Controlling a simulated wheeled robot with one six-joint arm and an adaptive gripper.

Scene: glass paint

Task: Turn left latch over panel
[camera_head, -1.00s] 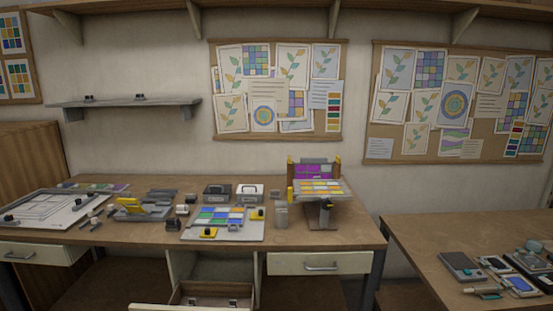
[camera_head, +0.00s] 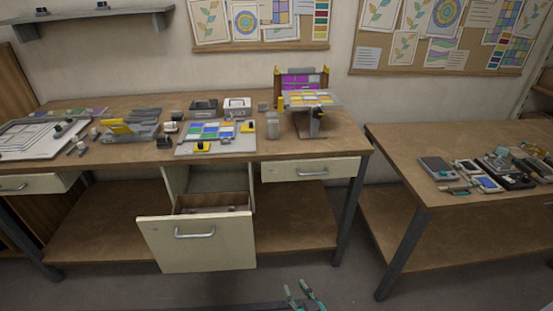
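A stand (camera_head: 312,123) on the workbench's right part carries a tilted panel of yellow and white tiles (camera_head: 309,98). Behind it stands an upright panel with magenta tiles (camera_head: 301,80) in a brown frame. A yellow latch-like piece (camera_head: 277,74) is at the frame's left side, and another (camera_head: 325,71) is at its right. Their exact turn is too small to tell. A further yellow piece (camera_head: 281,103) is at the tilted panel's left edge. My gripper (camera_head: 302,291), with teal fingers, shows at the bottom edge, open and empty, well below and in front of the bench.
An open drawer (camera_head: 200,245) juts out from the bench front, left of my gripper. The bench top (camera_head: 340,140) holds a tray of coloured tiles (camera_head: 215,150), boxes and tools. A second table (camera_head: 470,210) with devices stands right. Floor between the tables is free.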

